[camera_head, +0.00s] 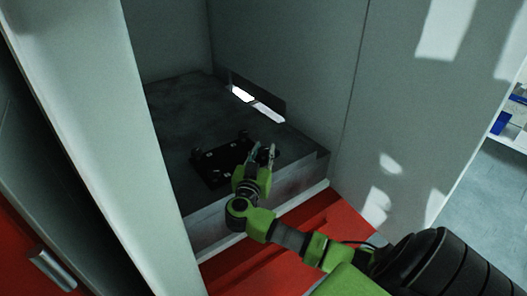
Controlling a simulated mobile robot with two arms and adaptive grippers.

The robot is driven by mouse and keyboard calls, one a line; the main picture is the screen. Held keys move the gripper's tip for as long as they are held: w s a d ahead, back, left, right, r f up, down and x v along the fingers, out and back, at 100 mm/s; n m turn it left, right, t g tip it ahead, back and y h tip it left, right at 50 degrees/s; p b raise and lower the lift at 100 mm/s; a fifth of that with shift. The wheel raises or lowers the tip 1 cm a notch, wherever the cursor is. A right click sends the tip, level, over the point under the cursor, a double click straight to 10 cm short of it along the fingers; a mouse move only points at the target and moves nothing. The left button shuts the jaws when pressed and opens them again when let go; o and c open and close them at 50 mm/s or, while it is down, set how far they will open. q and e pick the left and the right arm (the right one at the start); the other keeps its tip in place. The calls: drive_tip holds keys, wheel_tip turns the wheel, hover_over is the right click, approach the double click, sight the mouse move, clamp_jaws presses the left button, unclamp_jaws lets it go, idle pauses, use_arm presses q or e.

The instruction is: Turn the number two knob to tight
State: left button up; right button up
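A black plate (222,165) lies on the dark grey block inside the cabinet, with small pale labels on it. Dark knobs stand at its edge, one at the left (195,154) and one at the back (243,137). Number markings are too small to read. My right gripper (263,150) is at the right end of the plate, its fingers apart. It hides that end of the plate. I cannot tell whether a knob stands between the fingers or whether they touch one. My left gripper is not in view.
The grey block (175,100) fills the cabinet floor, with walls at the left, back and right. A white cabinet edge (110,150) stands at the left. A red panel (300,235) lies below the opening. A bright slot (257,103) shows at the back.

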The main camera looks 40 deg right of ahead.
drive_tip(key=o, duration=0.4)
drive_tip(key=v, duration=1.2)
